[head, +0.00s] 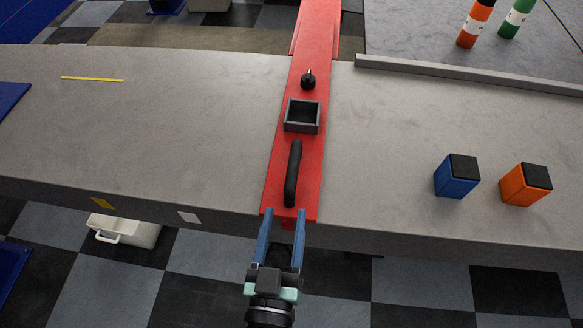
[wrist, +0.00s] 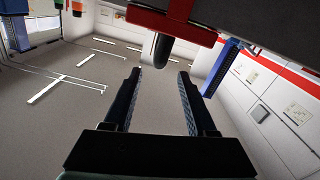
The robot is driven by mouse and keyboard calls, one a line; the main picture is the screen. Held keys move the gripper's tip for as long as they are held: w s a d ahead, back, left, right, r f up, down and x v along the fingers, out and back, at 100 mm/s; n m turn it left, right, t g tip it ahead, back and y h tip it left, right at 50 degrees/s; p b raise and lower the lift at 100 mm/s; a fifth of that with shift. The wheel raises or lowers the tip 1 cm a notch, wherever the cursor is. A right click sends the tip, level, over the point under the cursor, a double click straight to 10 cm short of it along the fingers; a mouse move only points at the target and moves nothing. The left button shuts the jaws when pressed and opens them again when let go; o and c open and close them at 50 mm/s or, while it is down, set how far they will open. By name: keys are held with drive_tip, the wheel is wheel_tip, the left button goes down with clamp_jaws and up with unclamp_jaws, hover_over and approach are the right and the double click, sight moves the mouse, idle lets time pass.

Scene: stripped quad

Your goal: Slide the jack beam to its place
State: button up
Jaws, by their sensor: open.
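The red jack beam (head: 310,60) lies lengthwise across the grey counter (head: 150,130), its near end at the counter's front edge. On its top are a black curved handle (head: 293,175), a small open black box (head: 301,128) and a black knob (head: 308,81). My gripper (head: 284,214) is open and empty at the beam's near end, just short of the handle in the picture. In the wrist view, the open fingers (wrist: 160,73) have nothing between them. A red part of the beam (wrist: 172,22) and a dark rounded piece (wrist: 162,46) show beyond the tips.
A blue block (head: 456,181) and an orange block (head: 524,187), both with black tops, stand to the right. A raised grey ledge (head: 470,77) runs along the back right. A yellow strip (head: 92,79) lies at the left. The counter left of the beam is mostly clear.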

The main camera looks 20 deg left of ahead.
sight(297, 147)
drive_tip(key=p+x, duration=0.1)
drive_tip(key=x, duration=1.1)
drive_tip(key=shift+w, duration=0.2)
clamp_jaws()
idle(1.0)
